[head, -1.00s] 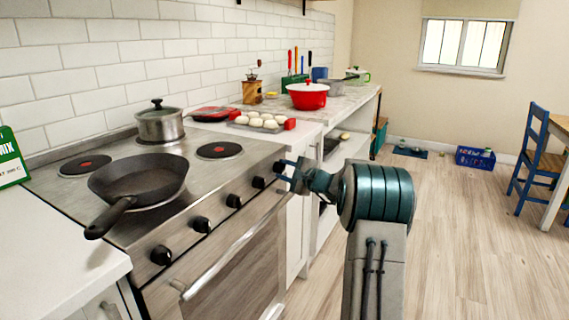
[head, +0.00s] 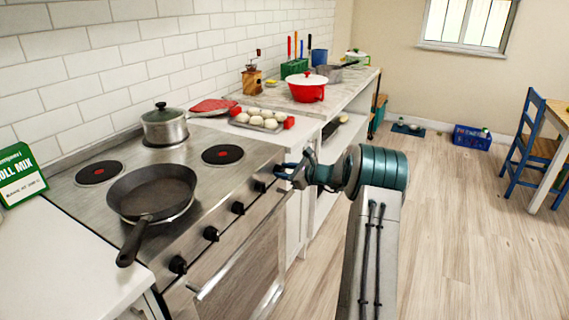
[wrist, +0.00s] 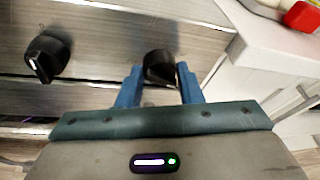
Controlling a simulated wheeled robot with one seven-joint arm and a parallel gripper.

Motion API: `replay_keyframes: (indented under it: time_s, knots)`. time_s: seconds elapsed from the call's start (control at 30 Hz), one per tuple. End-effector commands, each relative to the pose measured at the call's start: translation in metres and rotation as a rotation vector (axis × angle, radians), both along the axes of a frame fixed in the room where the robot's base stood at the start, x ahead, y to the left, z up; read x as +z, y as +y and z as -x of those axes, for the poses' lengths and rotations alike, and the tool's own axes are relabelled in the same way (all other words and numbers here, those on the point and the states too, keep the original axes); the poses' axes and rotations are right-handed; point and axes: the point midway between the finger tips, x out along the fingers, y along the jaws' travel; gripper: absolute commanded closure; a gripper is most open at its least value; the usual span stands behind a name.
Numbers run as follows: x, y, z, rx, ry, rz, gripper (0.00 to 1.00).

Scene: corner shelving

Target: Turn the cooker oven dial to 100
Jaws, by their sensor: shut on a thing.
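The cooker (head: 223,181) stands at the left with a row of black dials on its steel front. My gripper (head: 281,171) reaches its right end. In the wrist view, the two blue fingers of my gripper (wrist: 159,72) are shut on the rightmost dial (wrist: 160,68), one on each side. A neighbouring dial (wrist: 47,57) stands free to the left with a white pointer mark. The held dial's mark and any numbers around it are not readable. In the head view my gripper mostly hides the held dial.
A frying pan (head: 152,192) and a lidded pot (head: 164,128) stand on the hob. The oven door handle (head: 240,250) runs below the dials. A white cabinet (head: 298,220) adjoins at the right. The wooden floor (head: 450,230) is clear in front.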

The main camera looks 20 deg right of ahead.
Motion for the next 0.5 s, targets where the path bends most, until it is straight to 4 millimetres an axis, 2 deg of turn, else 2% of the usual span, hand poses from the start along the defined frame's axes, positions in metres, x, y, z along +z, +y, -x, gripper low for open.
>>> replay_keyframes:
  time_s: [0.5]
  knots:
    - [-0.0037,-0.0001,0.0008,0.001,0.051,-0.061,0.90]
